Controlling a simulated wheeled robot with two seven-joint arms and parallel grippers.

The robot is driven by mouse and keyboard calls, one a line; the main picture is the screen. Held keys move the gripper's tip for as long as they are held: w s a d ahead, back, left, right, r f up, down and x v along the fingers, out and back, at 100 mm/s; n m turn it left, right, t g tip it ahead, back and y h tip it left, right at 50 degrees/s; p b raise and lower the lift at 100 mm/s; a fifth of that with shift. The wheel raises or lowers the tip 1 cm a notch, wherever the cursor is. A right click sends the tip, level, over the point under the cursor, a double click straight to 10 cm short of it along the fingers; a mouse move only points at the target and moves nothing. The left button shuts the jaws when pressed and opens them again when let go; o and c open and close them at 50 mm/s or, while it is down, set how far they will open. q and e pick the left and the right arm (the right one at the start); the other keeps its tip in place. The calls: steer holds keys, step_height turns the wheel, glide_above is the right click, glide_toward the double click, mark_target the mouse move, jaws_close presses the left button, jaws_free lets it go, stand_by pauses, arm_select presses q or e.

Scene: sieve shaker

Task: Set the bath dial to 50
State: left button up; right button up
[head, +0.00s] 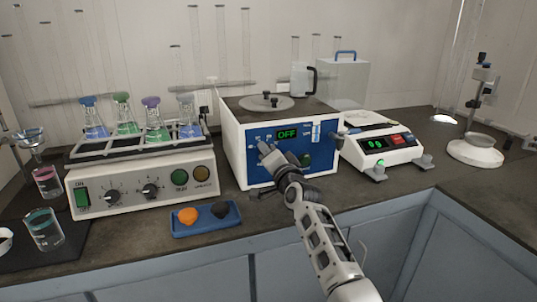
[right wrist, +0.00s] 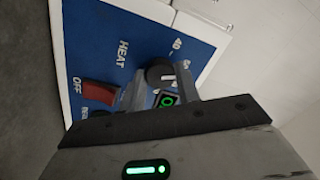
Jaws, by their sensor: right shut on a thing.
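The bath (head: 235,150) is a white box with a blue front panel, standing at the back middle of the bench. My right gripper (head: 265,149) reaches the left part of the panel and covers the dial in the head view. In the right wrist view the fingers are shut on the black dial (right wrist: 159,71). Panel marks near it include 40 and HEAT. A red switch (right wrist: 98,93) sits beside the word OFF. The dial's pointer cannot be read clearly. My left gripper is not in view.
A shaker (head: 135,190) with several coloured flasks stands left of the bath. A white balance-like device (head: 385,158) is close on the right. The bench at far right is partly clear.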

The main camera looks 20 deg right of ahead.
steer(key=o, duration=1)
steer(key=shift+s, duration=0.1)
steer(key=s, duration=0.5)
steer(key=s+d+p, duration=0.1)
steer(key=s, duration=0.4)
steer(key=s+f, duration=0.1)
steer(key=s, duration=0.4)
steer(key=shift+s+d, duration=0.15)
steer(key=shift+s, duration=0.25)
steer(key=s+a+f+n+g, duration=0.2)
steer(key=s+f+n, duration=0.2)
steer(key=s+f, duration=0.2)
steer(key=s+a+f+n+g+y+p, duration=0.1)
steer(key=s+a+f+n+g, duration=0.2)
steer(key=s+f, duration=0.4)
steer(key=s+a+f+n+g+p, duration=0.1)
steer(key=s+a+f+n+g, duration=0.2)
steer(key=s, duration=0.9)
steer(key=shift+s+a+f+n+y, duration=0.2)
steer(key=shift+f+n, duration=0.4)
steer(key=shift+f, duration=0.35)
steer(key=shift+s+a+f+n+y, duration=0.1)
steer(key=shift+s+f+n+y, duration=0.1)
steer(key=shift+f+n, duration=0.6)
